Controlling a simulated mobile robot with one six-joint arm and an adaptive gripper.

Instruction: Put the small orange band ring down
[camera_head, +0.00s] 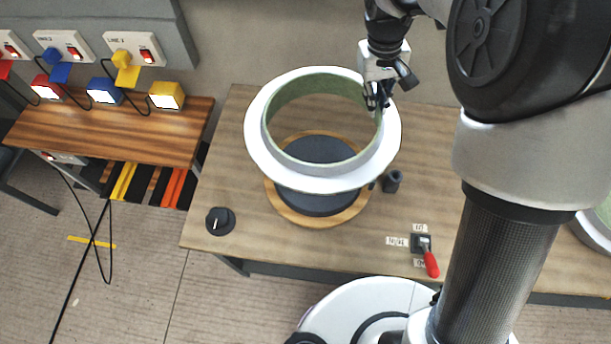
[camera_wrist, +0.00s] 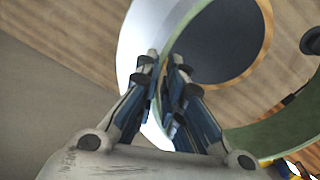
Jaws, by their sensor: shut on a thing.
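My gripper (camera_head: 378,97) is shut on the wall of a large white ring (camera_head: 259,150) with a green inner face, at the ring's right far side. In the wrist view my fingers (camera_wrist: 162,65) sit on both sides of the wall of this ring (camera_wrist: 135,35). I see no orange band on it. The ring appears level and raised over a round dark disc (camera_head: 318,203) with a wood-coloured rim (camera_head: 290,213). The disc (camera_wrist: 215,45) also shows through the ring in the wrist view.
The wooden table (camera_head: 225,180) carries a black knob (camera_head: 220,221), a small dark block (camera_head: 392,181) and a red-handled lever (camera_head: 429,258). Another pale ring (camera_head: 596,226) shows at the right edge. A bench (camera_head: 165,135) with coloured boxes stands left.

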